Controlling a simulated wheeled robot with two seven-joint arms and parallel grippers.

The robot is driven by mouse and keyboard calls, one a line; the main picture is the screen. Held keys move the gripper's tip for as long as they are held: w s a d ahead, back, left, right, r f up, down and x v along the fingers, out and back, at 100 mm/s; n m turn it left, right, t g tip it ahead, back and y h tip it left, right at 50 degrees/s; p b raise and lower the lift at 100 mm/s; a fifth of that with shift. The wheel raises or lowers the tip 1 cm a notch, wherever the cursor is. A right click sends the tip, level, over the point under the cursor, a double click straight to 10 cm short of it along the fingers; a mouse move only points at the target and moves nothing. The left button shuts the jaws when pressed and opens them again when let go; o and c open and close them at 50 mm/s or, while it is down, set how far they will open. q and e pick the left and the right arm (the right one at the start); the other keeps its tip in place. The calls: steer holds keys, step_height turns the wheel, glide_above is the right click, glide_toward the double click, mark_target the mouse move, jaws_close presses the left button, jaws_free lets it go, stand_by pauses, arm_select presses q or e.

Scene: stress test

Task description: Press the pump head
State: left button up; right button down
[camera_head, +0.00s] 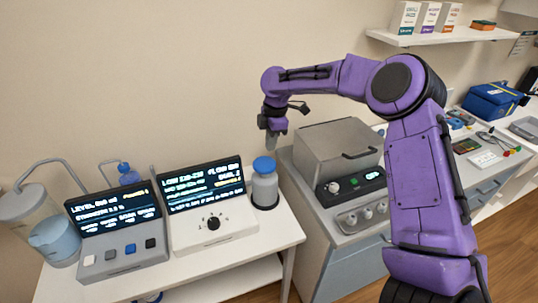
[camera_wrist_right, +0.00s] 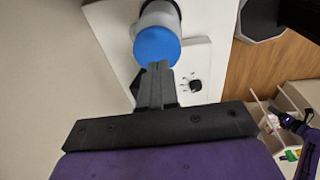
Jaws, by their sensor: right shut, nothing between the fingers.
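A pale grey bottle (camera_head: 265,188) with a round blue top (camera_head: 264,164), which looks like the pump head, stands upright at the right end of the white table. My right gripper (camera_head: 274,134) points down just above the blue top, slightly to its right. In the right wrist view, the shut, empty fingers (camera_wrist_right: 158,68) reach to the edge of the blue top (camera_wrist_right: 157,46) and overlap it. I cannot tell whether they touch it.
Two devices with lit screens (camera_head: 118,215) (camera_head: 203,191) stand left of the bottle. A clear jug (camera_head: 53,238) is at the far left. A grey lidded machine (camera_head: 335,160) stands close on the right. A shelf (camera_head: 450,37) with boxes hangs at the upper right.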

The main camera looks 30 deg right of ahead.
step_height(320, 180, up, 5)
steer(key=shift+d+f, duration=0.1)
steer(key=shift+d, duration=0.05)
stand_by(0.4)
stand_by(0.4)
